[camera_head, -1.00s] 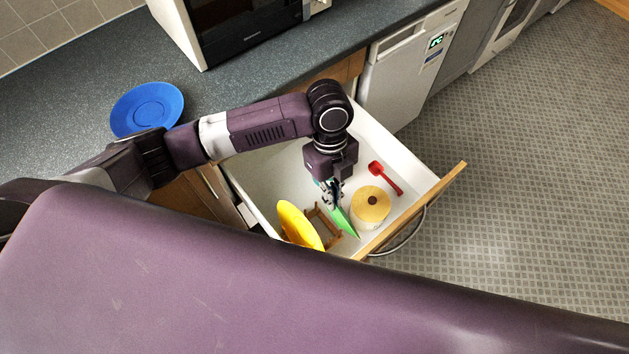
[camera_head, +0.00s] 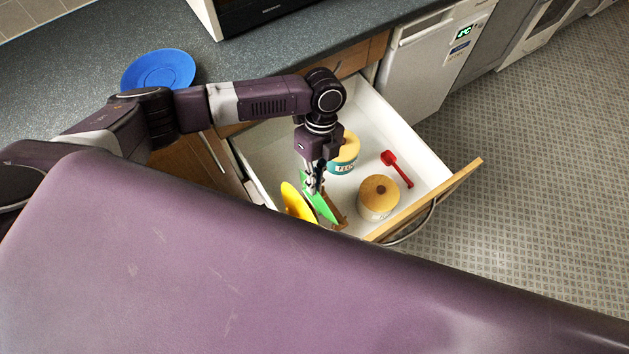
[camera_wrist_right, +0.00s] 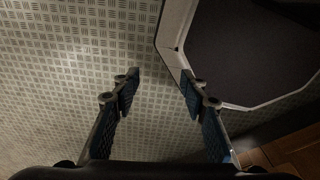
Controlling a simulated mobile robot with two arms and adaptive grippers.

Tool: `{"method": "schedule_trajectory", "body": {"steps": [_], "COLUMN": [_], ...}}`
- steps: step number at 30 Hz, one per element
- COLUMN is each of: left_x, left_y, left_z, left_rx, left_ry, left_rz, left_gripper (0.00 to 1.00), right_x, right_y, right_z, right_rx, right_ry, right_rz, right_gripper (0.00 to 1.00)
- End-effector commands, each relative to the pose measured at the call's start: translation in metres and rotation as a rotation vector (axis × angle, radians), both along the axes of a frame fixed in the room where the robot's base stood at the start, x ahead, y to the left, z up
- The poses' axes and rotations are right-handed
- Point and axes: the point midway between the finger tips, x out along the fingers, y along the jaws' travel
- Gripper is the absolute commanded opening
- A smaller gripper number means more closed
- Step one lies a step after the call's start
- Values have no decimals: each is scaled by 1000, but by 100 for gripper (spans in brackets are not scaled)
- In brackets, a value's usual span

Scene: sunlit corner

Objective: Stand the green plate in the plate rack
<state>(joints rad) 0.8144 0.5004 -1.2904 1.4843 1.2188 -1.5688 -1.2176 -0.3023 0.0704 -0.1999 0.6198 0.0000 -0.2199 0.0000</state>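The green plate (camera_head: 319,198) is seen almost edge-on and tilted in the open drawer. My left gripper (camera_head: 314,186) is shut on its upper edge. The brown wooden plate rack (camera_head: 338,213) is directly behind and below the green plate, mostly hidden by it, by the yellow plate and by my purple body part. I cannot tell whether the green plate touches the rack. A yellow plate (camera_head: 297,203) stands tilted just left of the green plate, at the rack's left side. My right gripper (camera_wrist_right: 160,92) is open and empty in the right wrist view, above the patterned floor.
In the drawer (camera_head: 428,154) are a jar with a teal label (camera_head: 342,166), a second yellow-topped jar (camera_head: 378,196) and a red scoop (camera_head: 397,168). A blue plate (camera_head: 158,70) lies on the counter (camera_head: 75,75). My purple body part hides the drawer's near left corner.

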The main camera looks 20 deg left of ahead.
Motion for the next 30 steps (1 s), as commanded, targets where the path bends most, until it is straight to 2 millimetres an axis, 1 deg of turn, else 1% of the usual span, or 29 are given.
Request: {"method": "schedule_trajectory", "body": {"steps": [1, 9, 18, 27, 30], "left_x": [0, 0, 0, -1, -1], "left_y": [0, 0, 0, 1, 0], "left_z": [-9, -33, -60, -86, -93], "left_rx": [1, 1, 1, 1, 1], "left_ry": [0, -1, 1, 1, 1], "left_rz": [0, 0, 0, -2, 0], "left_gripper": [0, 0, 0, 0, 0], "right_x": [0, 2, 2, 3, 3], "right_y": [0, -3, -10, -10, -10], "right_z": [-10, -34, -60, -86, -88], "right_rx": [0, -4, -12, -12, -12], "right_ry": [0, -2, -3, -3, -3], "right_rz": [0, 2, 4, 4, 4], "right_gripper": [40, 40, 40, 40, 40]}}
